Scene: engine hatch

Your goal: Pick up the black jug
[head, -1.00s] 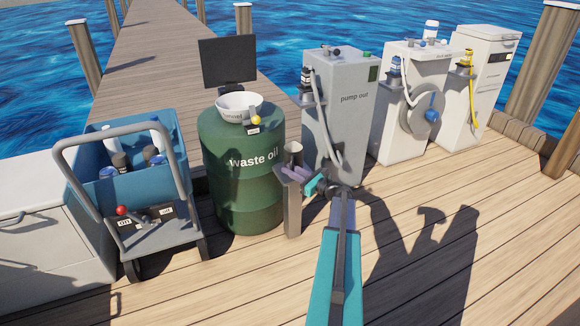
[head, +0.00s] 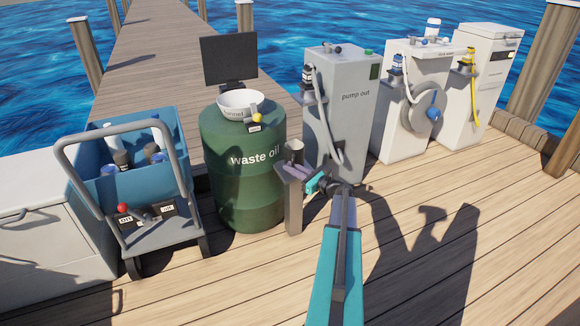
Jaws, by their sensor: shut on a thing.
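My gripper (head: 318,185) is in the middle of the head view, low in front of the pump out cabinet and just right of a narrow grey post. Its cyan and dark parts are small and partly hidden by my arm. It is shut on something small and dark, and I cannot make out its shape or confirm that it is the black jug. No other clear black jug shows. Dark-topped containers (head: 122,160) stand in the blue bin of the trolley at left.
The grey post (head: 293,212) carries a cup (head: 295,147) and purplish items. A green waste oil drum (head: 240,195) with a white bowl (head: 240,103) stands left of it. The pump out cabinet (head: 352,125) is behind. The deck at right is clear.

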